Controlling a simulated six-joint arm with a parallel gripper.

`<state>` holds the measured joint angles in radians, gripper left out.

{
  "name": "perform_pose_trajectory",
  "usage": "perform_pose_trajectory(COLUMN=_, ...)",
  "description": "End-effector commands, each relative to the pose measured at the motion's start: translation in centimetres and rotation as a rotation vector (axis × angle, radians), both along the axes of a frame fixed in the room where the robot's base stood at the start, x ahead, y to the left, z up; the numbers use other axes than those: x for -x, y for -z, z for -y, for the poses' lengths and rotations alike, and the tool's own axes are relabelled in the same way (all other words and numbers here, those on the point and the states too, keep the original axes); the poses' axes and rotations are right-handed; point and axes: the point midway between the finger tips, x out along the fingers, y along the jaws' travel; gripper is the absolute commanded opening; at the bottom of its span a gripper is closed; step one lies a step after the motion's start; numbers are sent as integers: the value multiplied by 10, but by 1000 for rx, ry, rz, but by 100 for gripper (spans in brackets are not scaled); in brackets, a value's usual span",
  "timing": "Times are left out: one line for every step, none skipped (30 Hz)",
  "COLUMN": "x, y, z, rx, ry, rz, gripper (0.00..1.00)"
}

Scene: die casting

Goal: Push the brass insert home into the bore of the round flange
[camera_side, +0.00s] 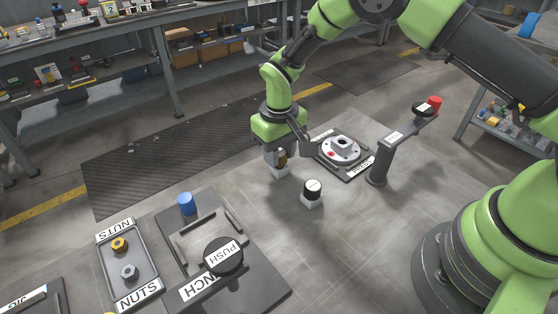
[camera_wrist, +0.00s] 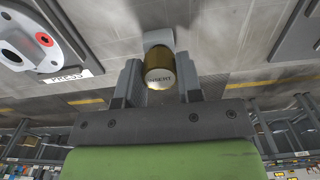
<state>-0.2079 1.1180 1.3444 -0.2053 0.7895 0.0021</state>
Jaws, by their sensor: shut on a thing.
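The brass insert (camera_wrist: 160,72), a short gold cylinder with a dark band lettered INSERT, is between the two fingers of my gripper (camera_wrist: 160,88) in the wrist view. I cannot tell whether the insert still touches the block. The round flange (camera_side: 340,150), pale grey with a raised hub and a red dot, lies on the PRESS plate to the right of my gripper. Part of the flange (camera_wrist: 18,42) shows at the wrist view's upper left, with a dark bore opening.
A post with a red knob (camera_side: 435,103) stands right of the plate. Open floor lies behind.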

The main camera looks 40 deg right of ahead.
Motion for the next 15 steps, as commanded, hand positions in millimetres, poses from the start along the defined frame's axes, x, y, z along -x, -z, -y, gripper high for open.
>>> perform_pose_trajectory(x=0, y=-1, z=0, rx=0, ry=0, rz=1, gripper=5)
perform_pose_trajectory(x=0, y=-1, z=0, rx=0, ry=0, rz=1, gripper=5)
perform_pose_trajectory(x=0, y=-2, z=0, rx=0, ry=0, rz=1, gripper=5)
perform_pose_trajectory(x=0, y=-2, z=0, rx=0, ry=0, rz=0, gripper=5)
perform_pose_trajectory(x=0, y=-2, z=0, rx=0, ry=0, rz=0, gripper=5)
perform_pose_trajectory(x=0, y=-2, z=0, rx=0, ry=0, rz=1, gripper=5)
perform_pose_trajectory(x=0, y=-3, z=0, rx=0, ry=0, rz=1, gripper=5)
perform_pose_trajectory(x=0, y=-4, z=0, rx=0, ry=0, rz=1, gripper=5)
perform_pose_trajectory(x=0, y=-5, z=0, rx=0, ry=-1, rz=1, gripper=5)
perform_pose_trajectory(x=0, y=-6, z=0, rx=0, ry=-1, rz=1, gripper=5)
perform_pose_trajectory(x=0, y=-8, z=0, rx=0, ry=-1, rz=2, gripper=5)
perform_pose_trajectory(x=-1, y=-10, z=0, rx=0, ry=-1, rz=2, gripper=5)
perform_pose_trajectory(x=-1, y=-11, z=0, rx=0, ry=-1, rz=3, gripper=5)
perform_pose_trajectory(x=-1, y=-13, z=0, rx=0, ry=-1, rz=3, gripper=5)
perform_pose_trajectory(x=-1, y=-15, z=0, rx=0, ry=-1, rz=2, gripper=5)
